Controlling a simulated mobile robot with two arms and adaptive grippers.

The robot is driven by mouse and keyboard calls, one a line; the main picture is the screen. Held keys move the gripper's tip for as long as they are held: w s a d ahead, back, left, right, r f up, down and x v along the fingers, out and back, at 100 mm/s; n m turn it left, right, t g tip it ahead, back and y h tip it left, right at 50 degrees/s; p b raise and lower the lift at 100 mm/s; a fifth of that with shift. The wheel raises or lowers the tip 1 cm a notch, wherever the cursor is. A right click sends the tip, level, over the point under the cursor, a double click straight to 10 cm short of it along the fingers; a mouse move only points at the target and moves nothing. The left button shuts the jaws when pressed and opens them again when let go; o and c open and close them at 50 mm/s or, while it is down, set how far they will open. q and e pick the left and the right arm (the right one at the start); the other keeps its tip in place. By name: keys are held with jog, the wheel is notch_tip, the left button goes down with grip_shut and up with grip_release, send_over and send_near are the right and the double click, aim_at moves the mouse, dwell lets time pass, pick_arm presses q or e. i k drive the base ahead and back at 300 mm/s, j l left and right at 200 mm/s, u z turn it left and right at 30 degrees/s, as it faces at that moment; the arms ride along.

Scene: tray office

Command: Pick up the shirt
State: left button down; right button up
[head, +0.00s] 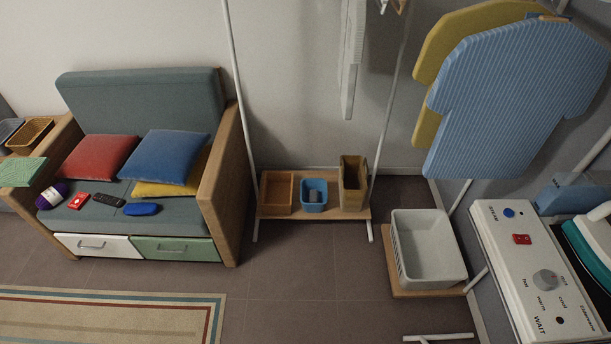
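A blue striped shirt (515,95) hangs spread flat at the upper right, facing me. A yellow shirt (455,42) hangs behind it and is mostly hidden. A white garment (350,60), seen edge-on, hangs from the white rack at the top centre; I cannot tell if it is a shirt. Neither of my grippers is in view.
A white basket (428,268) stands on a low wooden board below the shirts. A steam control panel (540,275) and an iron (592,245) are at the lower right. A cushioned bench (140,100) stands at left. The floor in the middle is clear.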

aim_at(502, 92)
jog(key=i+j+z, duration=0.2)
jog(key=z, duration=0.3)
jog(key=i+j+z, duration=0.15)
jog(key=j+z, duration=0.2)
jog(key=z, duration=0.15)
